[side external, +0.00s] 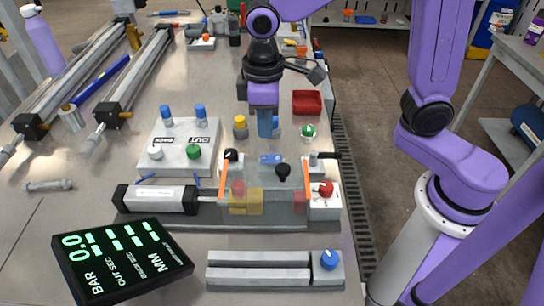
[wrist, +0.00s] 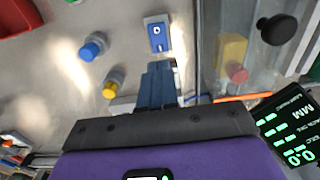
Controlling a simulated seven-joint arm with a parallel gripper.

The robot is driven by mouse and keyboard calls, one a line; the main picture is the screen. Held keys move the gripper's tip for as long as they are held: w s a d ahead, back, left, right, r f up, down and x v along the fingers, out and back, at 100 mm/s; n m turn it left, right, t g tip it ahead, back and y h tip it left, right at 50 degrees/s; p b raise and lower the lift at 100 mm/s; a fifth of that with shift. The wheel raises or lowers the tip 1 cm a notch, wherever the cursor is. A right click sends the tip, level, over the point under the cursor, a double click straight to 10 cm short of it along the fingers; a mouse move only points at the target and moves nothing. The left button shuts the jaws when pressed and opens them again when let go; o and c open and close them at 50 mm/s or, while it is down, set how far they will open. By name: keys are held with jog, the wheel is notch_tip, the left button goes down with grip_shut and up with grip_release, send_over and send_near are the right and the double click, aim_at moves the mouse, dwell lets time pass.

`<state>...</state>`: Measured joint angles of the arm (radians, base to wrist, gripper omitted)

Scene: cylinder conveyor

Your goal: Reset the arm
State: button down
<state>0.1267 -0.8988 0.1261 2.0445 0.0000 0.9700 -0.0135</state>
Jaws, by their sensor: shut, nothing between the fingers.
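My gripper (side external: 266,130) hangs from my purple arm over the middle of the table, pointing down, in the side view. Its dark blue fingers are together and hold nothing. In the wrist view the shut fingers (wrist: 158,80) reach towards a small blue plate (wrist: 157,36) with a white mark. The same blue plate (side external: 270,158) shows just in front of the gripper in the side view. The exact height of the fingertips above the table is hard to tell.
A clear-walled station with a yellow block (side external: 245,203) and black knob (side external: 283,171) stands in front. A knobbed box (side external: 180,158) is left, a red tray (side external: 307,102) behind right, a tilted display (side external: 122,260) front left, a grey rail (side external: 260,275) in front.

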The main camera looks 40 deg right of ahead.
jog(key=shift+r, duration=0.2)
jog(key=shift+s+d, duration=0.2)
jog(key=shift+s, duration=0.1)
jog(key=s+d+n, duration=0.1)
jog(key=s+d, duration=0.5)
jog(key=s, duration=0.3)
jog(key=s+d+f+n, duration=0.1)
jog(key=s+d+n, duration=0.1)
jog(key=s+d, duration=0.5)
jog(key=shift+s+d+n, duration=0.25)
jog(key=shift+s+n, duration=0.05)
jog(key=shift+s, duration=0.65)
jog(key=w+a+r+n+g+y, duration=0.1)
jog(key=w+a+r+n, duration=0.3)
jog(key=w+n, duration=0.3)
jog(key=w+a+r+n+g+y, duration=0.1)
jog(key=w+a+r+n, duration=0.3)
jog(key=w, duration=0.8)
jog(key=shift+w+a+n, duration=0.15)
jog(key=shift+a+n, duration=0.9)
jog(key=shift+n, duration=0.65)
jog(key=shift+f, duration=0.1)
